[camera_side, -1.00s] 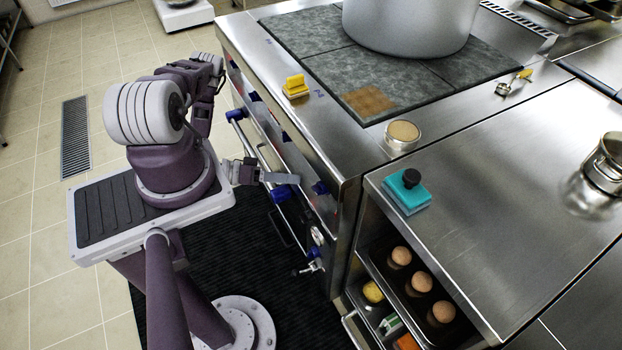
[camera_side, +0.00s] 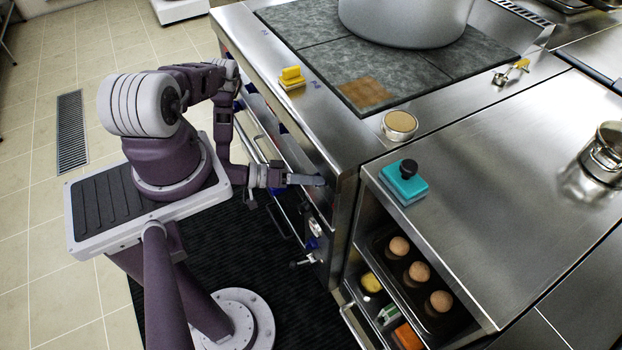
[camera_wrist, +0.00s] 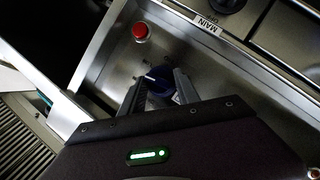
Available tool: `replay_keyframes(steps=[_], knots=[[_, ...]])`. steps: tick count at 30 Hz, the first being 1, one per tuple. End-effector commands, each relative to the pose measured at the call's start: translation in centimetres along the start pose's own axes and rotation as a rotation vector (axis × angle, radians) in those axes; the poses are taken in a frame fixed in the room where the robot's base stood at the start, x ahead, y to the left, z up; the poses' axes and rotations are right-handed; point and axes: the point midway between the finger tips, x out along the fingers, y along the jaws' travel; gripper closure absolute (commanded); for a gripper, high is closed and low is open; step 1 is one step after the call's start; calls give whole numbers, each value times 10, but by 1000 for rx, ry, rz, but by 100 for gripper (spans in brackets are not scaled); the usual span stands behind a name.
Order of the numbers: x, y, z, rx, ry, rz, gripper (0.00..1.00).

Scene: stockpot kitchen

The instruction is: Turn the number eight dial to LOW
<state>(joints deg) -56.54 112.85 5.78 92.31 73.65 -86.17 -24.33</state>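A dark blue dial (camera_wrist: 156,82) with a pale pointer mark sits on the steel front panel in the wrist view. My gripper (camera_wrist: 159,80) has its two fingers apart, one on each side of this dial. Whether either finger touches it I cannot tell. In the side view my gripper (camera_side: 318,180) reaches the stove's front panel near its right end and hides the dial there. The number and LOW marking cannot be read.
A red button (camera_wrist: 140,32) and a black knob labelled MAIN (camera_wrist: 229,4) are nearby. A rail (camera_side: 262,142) runs along the stove front.

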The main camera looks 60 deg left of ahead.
Motion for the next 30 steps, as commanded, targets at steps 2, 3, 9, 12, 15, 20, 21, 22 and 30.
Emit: replay_keyframes(steps=[2,3,9,12,15,20,21,22,30], knots=[[0,0,0,2,0,-1,100],[0,-1,0,2,-1,-2,100],[-1,0,0,36,-4,-19,100],[-1,0,0,79,-7,-42,100],[-1,1,0,137,-12,-71,100],[-1,2,0,241,-21,-122,100],[-1,2,0,267,-23,-136,100],[-1,2,0,285,-25,-144,100],[-1,3,0,421,-35,-213,100]])
